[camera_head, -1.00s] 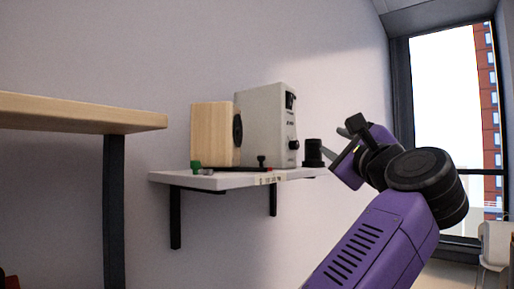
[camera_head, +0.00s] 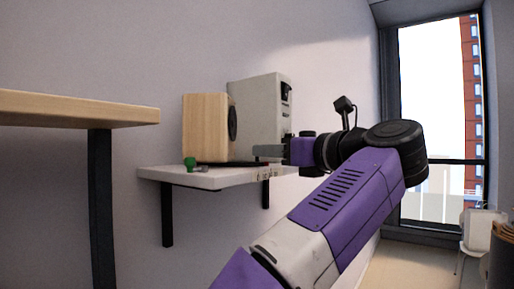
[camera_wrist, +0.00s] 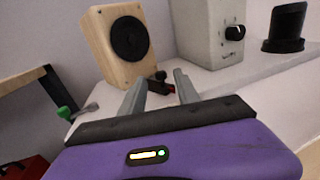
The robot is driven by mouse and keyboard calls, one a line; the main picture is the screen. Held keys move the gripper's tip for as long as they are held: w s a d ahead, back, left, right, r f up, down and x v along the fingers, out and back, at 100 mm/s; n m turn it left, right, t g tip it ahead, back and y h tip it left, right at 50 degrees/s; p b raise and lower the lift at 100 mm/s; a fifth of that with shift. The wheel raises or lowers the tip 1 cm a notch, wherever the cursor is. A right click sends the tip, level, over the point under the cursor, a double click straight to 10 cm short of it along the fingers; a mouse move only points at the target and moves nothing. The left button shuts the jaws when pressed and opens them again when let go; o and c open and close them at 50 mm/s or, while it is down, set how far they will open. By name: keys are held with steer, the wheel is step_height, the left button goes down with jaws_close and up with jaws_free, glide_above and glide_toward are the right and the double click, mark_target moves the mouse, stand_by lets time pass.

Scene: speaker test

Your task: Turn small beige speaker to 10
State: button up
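A pale beige-grey box speaker (camera_head: 256,108) stands on the wall shelf; it also shows in the wrist view (camera_wrist: 200,35). Its front carries a black round knob (camera_wrist: 235,33) with small markings below it, too small to read. A smaller light-wood speaker (camera_head: 204,128) with a black round driver stands left of it, also in the wrist view (camera_wrist: 103,50). My gripper (camera_head: 266,151) is in front of the speakers, hiding the beige one's lower front in the head view. In the wrist view its two fingers (camera_wrist: 159,77) are apart and empty, left of and below the knob.
A small red and black item (camera_wrist: 158,84) lies on the shelf beyond my fingers. A black cylindrical object (camera_wrist: 284,28) stands right of the beige speaker. A green item (camera_head: 190,163) sits at the shelf's (camera_head: 215,179) left end. A wooden tabletop (camera_head: 80,107) is at left.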

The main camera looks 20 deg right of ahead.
steer(key=shift+p+x, duration=0.7)
steer(key=shift+x, duration=1.95)
jaws_close()
